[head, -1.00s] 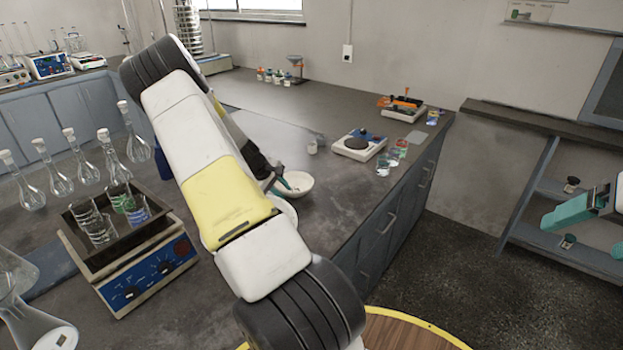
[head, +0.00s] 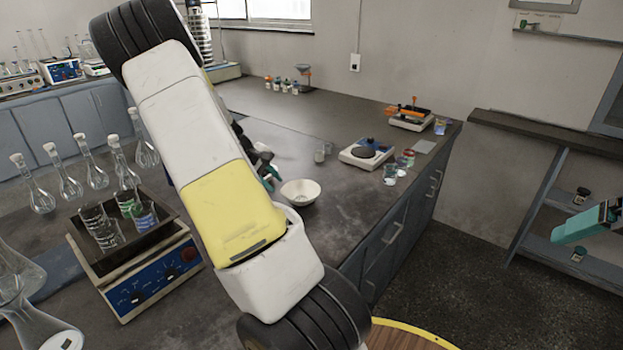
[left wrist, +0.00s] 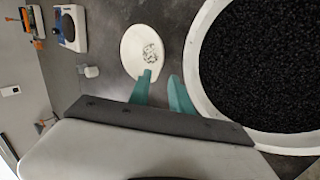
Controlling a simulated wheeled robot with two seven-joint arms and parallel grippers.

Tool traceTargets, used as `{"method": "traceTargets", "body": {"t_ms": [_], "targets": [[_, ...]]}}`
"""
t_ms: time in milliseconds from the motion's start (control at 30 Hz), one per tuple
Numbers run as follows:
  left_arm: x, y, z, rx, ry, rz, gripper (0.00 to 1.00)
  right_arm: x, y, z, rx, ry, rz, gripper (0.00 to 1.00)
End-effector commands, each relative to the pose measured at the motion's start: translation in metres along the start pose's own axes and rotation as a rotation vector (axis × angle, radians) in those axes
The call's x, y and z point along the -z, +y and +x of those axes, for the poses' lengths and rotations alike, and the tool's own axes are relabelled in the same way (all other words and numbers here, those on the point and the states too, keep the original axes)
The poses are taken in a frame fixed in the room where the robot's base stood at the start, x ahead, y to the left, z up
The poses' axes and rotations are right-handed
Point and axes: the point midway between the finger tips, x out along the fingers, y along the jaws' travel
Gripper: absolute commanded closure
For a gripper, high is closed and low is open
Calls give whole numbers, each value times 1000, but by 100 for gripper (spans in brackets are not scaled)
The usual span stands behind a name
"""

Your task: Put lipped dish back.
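A small white dish (head: 300,191) stands upright on the dark bench, near its front edge. My left gripper (head: 268,178) is just left of the dish, partly hidden by my own arm. In the left wrist view its teal fingers (left wrist: 161,76) are apart with nothing between them; one tip overlaps the dish's rim in the picture, and I cannot tell whether it touches. My right gripper (head: 583,222) shows partly at the right edge, away from the bench.
A hotplate (head: 366,153), small jars (head: 390,174) and an orange-topped device (head: 410,116) stand farther along the bench. A blue shaker (head: 150,285) with beakers is at left, near several flasks (head: 70,188). Bare bench lies around the dish.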

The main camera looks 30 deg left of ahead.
Motion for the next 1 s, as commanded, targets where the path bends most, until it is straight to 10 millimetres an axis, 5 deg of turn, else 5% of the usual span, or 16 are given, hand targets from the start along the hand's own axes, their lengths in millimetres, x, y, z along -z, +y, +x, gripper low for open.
{"method": "traceTargets", "body": {"t_ms": [233,367,533,700,1000], "targets": [[-7,6,-8,5,-6,21,75,0,0,0,0,0,0,19],[-41,36,-14,36,-27,139,75,0,0,0,0,0,0,19],[-127,90,-40,100,-63,415,75,0,0,0,0,0,0,19],[-215,122,-81,134,-76,684,75,0,0,0,0,0,0,19],[-346,120,-166,94,-69,1094,75,0,0,0,0,0,0,19]]}}
